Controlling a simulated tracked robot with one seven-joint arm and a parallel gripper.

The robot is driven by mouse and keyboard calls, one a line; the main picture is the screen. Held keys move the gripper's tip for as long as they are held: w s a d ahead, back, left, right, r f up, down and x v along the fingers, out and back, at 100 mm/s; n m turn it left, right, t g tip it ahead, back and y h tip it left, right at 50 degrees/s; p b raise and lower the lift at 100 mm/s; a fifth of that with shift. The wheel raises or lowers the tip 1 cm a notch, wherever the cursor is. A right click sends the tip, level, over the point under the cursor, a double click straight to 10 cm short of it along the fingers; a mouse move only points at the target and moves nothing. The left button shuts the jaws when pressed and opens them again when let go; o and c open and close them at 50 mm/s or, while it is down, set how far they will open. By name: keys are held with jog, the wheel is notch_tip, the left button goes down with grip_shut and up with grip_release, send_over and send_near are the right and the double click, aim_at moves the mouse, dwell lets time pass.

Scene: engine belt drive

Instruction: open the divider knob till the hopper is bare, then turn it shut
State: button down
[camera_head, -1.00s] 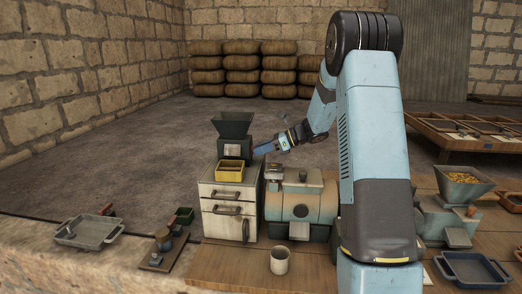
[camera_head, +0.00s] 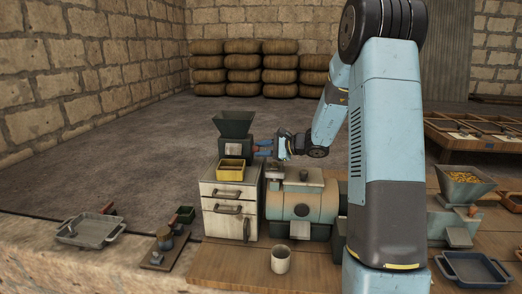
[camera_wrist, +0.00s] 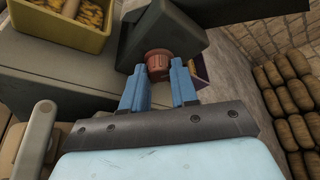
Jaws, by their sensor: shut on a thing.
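The divider (camera_head: 236,150) is a dark green machine on the white drawer cabinet, with a flared hopper (camera_head: 233,124) on top. The head view does not show what is inside the hopper. A reddish-brown ribbed knob (camera_wrist: 158,61) sticks out of the divider's side in the wrist view. My gripper (camera_head: 259,148) is at the divider's right side; in the wrist view its blue fingers (camera_wrist: 158,70) are closed on the knob, one on each side. A yellow bin (camera_wrist: 83,38) stands in front of the divider, with yellowish pieces in it; it also shows in the head view (camera_head: 230,177).
The white cabinet (camera_head: 222,230) stands left of a green-grey cylindrical machine (camera_head: 301,205). A cup (camera_head: 280,260) is on the bench in front. Another hopper with yellow grain (camera_head: 465,178) stands at right.

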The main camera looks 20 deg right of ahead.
jog(key=n+t, duration=0.2)
jog(key=n, duration=0.1)
jog(key=shift+d+f+n, duration=0.1)
jog(key=shift+f+n, duration=0.1)
jog(key=shift+n, duration=0.1)
dwell(0.5)
jog(key=shift+s, duration=0.1)
jog(key=c, duration=0.9)
grip_release()
jog(key=shift+o, duration=0.2)
jog(key=v, duration=1.3)
jog(key=shift+s+d+f, duration=0.2)
jog(key=shift+s+d, duration=0.05)
jog(key=shift+a, duration=0.1)
